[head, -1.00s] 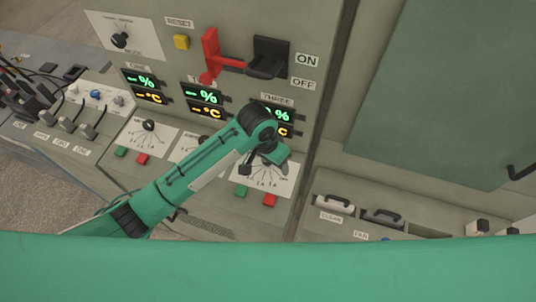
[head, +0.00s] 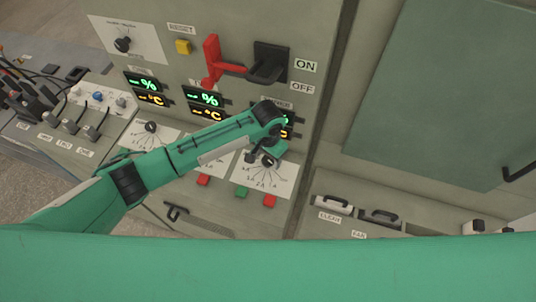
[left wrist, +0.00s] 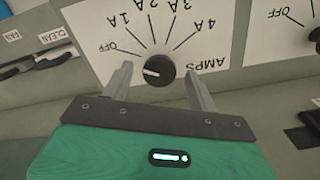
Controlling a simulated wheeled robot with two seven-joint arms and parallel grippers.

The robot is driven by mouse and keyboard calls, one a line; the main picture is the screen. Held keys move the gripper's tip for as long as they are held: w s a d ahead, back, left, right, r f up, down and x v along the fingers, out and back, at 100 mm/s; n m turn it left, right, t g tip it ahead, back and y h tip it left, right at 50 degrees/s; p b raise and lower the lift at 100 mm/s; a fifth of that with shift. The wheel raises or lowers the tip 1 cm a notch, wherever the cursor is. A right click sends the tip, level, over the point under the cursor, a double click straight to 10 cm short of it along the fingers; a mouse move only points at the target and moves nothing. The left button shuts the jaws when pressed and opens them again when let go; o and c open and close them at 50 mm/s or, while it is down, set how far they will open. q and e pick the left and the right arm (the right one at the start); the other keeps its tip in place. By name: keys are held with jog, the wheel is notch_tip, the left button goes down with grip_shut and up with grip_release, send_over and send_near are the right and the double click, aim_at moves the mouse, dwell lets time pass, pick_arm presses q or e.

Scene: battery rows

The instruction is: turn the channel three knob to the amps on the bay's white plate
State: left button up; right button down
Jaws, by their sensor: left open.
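The channel three knob (left wrist: 158,71) is a round black knob on a white dial plate (left wrist: 98,18), marked OFF, 1A, 2A, 3A, 4A and AMPS, upside down in the left wrist view. Its white pointer mark is on the left, near the OFF side. My left gripper (left wrist: 159,76) is open, with one finger on either side of the knob and gaps between. In the head view my left gripper (head: 267,153) is over the upper part of the channel three dial plate (head: 284,181). I cannot make out a white plate giving an amps value. My right gripper is not in view.
A green button (head: 242,193) and a red button (head: 269,201) sit below the dial. A red lever (head: 212,58) and a black ON/OFF handle (head: 268,62) are above. Channel readouts (head: 204,96) are to the left. CLEAN and FAN handles (head: 333,205) are at lower right.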

pick_arm(q)
jog(key=shift+f, duration=0.3)
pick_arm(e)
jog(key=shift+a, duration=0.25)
pick_arm(q)
jog(key=c, duration=1)
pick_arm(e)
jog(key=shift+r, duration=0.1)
